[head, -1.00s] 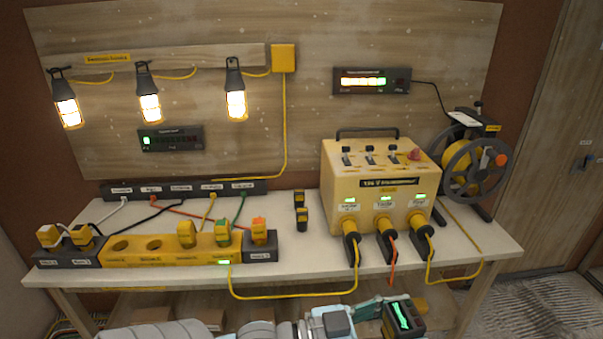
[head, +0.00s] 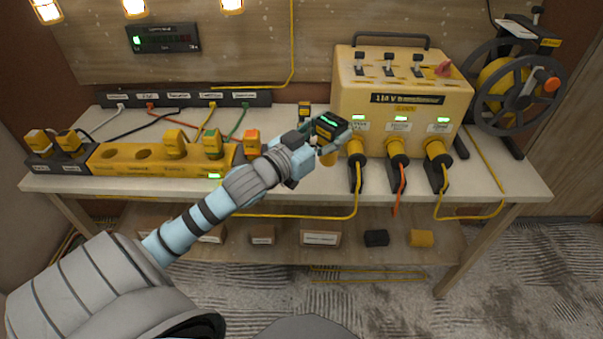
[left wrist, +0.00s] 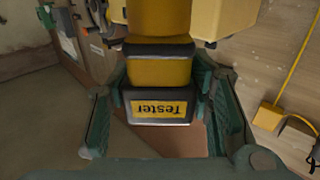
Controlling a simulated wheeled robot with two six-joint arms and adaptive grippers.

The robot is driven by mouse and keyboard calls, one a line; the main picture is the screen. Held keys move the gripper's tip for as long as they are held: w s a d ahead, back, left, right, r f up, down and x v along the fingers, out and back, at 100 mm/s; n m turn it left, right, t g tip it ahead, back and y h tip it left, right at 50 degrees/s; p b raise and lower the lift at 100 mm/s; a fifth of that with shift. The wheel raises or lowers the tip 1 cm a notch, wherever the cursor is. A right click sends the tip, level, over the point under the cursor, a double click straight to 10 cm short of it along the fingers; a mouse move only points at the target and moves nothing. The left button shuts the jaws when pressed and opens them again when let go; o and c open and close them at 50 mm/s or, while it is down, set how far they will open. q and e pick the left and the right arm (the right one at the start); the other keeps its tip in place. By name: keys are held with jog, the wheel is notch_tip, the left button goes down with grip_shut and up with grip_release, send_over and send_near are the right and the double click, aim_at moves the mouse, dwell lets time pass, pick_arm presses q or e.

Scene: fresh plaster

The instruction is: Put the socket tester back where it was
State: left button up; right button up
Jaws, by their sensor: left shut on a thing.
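My left gripper (head: 318,135) is shut on the socket tester, a black and yellow block. In the head view the tester (head: 329,125) shows a green lit strip on its black top, with a yellow part below. It is held at the table's front, left of the transformer's leftmost plug; I cannot tell whether it touches anything. In the left wrist view the tester (left wrist: 160,108) sits between the two fingers, its yellow "Tester" label upside down. The yellow socket strip (head: 110,158) lies on the table to the left. My right gripper is not in view.
The yellow transformer (head: 400,103) has several plugs in its front. A cable reel (head: 515,90) stands to its right. A small black and yellow block (head: 304,111) stands behind my gripper. Yellow cables hang at the table's front edge. Boxes (head: 321,239) lie on the shelf below.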

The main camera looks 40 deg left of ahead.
pick_arm(q)
jog(key=w+a+r+n+y+b, duration=0.1)
jog(key=w+a+r+n+y, duration=0.15)
jog(key=a, duration=0.35)
jog(key=w+a+r+n+y+b, duration=0.1)
jog(key=w+a+n+y+b, duration=0.1)
jog(key=w+a+y, duration=0.3)
jog(key=shift+h, duration=0.45)
jog(key=f+b, duration=0.2)
jog(key=f, duration=0.4)
jog(key=s+f+b, duration=0.1)
jog(key=f+b, duration=0.1)
jog(key=f, duration=0.5)
jog(key=f+b, duration=0.2)
jog(key=f, duration=0.4)
jog(key=shift+s+a+f, duration=0.3)
jog(key=shift+s, duration=0.05)
jog(key=shift+r, duration=0.1)
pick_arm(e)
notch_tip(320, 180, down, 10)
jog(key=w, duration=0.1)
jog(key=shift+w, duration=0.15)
pick_arm(q)
jog(key=o, duration=1.4)
